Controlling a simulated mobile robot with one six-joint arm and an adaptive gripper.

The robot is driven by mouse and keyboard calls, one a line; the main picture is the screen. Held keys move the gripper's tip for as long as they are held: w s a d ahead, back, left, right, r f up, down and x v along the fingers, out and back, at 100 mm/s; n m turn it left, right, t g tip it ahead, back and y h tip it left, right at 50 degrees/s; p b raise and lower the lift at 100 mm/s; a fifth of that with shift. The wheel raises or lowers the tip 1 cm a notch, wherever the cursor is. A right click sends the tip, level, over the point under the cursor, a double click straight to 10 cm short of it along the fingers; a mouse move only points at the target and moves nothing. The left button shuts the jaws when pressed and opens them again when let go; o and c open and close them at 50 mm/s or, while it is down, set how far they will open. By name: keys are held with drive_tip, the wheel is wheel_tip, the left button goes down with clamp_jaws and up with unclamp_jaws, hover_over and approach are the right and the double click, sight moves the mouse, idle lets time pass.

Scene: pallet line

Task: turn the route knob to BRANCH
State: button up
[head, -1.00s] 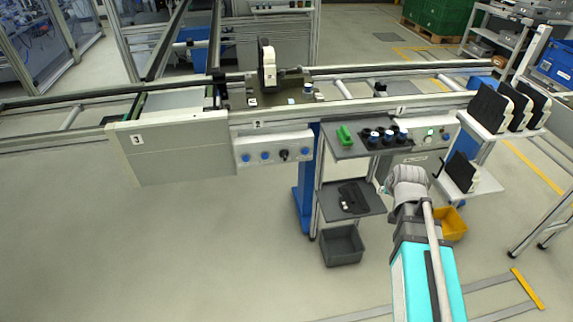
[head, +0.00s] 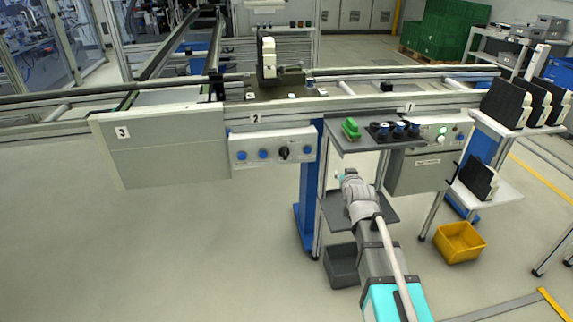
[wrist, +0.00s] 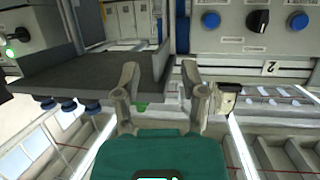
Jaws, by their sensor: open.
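The route knob (head: 284,153) is a black rotary knob on a light grey panel (head: 240,154) under the conveyor, between blue buttons. In the wrist view, which is upside down, the black knob (wrist: 258,20) shows at the upper right between two blue buttons. Its handle looks slightly tilted; the labels beside it are too small to read. My gripper (head: 341,178) is in front of and below the small shelf, to the right of the panel and apart from it. In the wrist view its two fingers (wrist: 160,76) stand apart with nothing between them.
A grey shelf (head: 360,146) with a green object (head: 351,128) and several blue-and-black pieces (head: 400,129) is close above my gripper. A blue post (head: 308,190) stands beside it. A yellow bin (head: 459,243) and a dark bin (head: 342,265) are on the floor. The floor at left is clear.

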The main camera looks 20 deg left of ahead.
drive_tip(key=a+f+n+t+y+b, duration=0.1)
drive_tip(key=a+f+t+y+b, duration=0.3)
drive_tip(key=a+b, duration=0.65)
drive_tip(key=t+y+b, duration=0.2)
drive_tip(key=b, duration=0.7)
approach(286, 154)
drive_tip(key=v, duration=0.3)
drive_tip(key=shift+w+a+n+p, duration=0.1)
drive_tip(key=shift+a+n+p, duration=0.05)
drive_tip(key=shift+n+p, duration=0.2)
drive_tip(key=shift+w+r, duration=0.1)
drive_tip(key=p+x, duration=0.5)
drive_tip(key=x, duration=0.8)
drive_tip(key=shift+w+a+r, duration=0.2)
drive_tip(key=shift+r, duration=0.05)
drive_tip(key=shift+c, duration=0.2)
